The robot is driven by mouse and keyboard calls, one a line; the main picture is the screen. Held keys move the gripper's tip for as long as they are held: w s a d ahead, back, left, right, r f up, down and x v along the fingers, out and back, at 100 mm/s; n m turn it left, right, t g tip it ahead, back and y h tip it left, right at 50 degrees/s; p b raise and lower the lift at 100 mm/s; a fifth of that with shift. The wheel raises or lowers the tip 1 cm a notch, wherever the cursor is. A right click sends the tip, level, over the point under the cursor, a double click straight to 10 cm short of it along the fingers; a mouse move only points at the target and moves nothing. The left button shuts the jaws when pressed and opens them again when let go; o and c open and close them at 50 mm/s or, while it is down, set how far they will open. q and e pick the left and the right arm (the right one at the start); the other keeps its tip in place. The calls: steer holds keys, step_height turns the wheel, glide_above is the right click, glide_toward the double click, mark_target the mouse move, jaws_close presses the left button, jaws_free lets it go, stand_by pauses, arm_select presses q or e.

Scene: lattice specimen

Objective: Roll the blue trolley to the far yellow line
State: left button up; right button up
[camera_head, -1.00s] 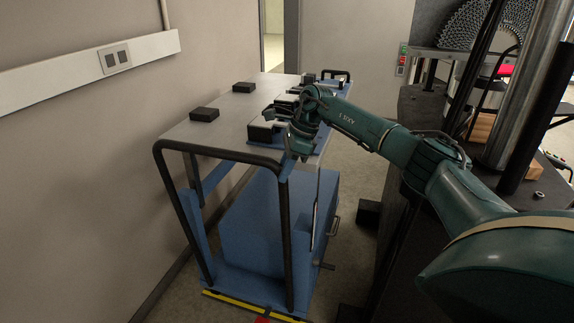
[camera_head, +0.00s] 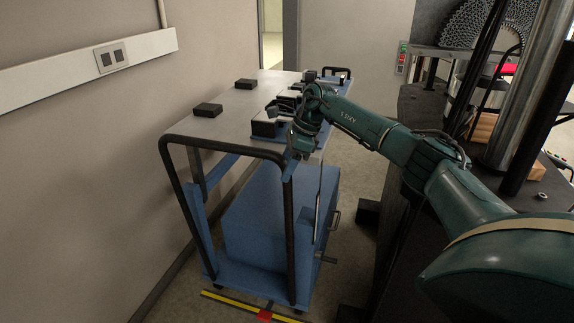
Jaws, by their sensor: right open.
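The blue trolley (camera_head: 262,222) stands upright along the left wall, with a grey top and a black push handle (camera_head: 228,147) at its near end. A yellow line (camera_head: 229,301) with a red mark (camera_head: 264,316) lies on the floor just in front of its near end. No second yellow line shows. My right gripper (camera_head: 291,163) is open at the right corner of the push handle, pointing down; I cannot tell whether it touches the bar. My left gripper is not in view.
Black blocks (camera_head: 208,109) and a blue plate with dark fixtures (camera_head: 265,127) sit on the trolley top. The wall with a white trunking (camera_head: 60,70) is close on the left. A black machine (camera_head: 424,105) stands on the right. A doorway opens at the back.

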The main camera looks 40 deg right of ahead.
steer(key=shift+r, duration=0.1)
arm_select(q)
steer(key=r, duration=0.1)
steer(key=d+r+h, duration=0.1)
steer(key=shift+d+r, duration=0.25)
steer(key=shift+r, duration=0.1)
arm_select(e)
steer(key=v, duration=1.3)
steer(key=shift+s, duration=0.1)
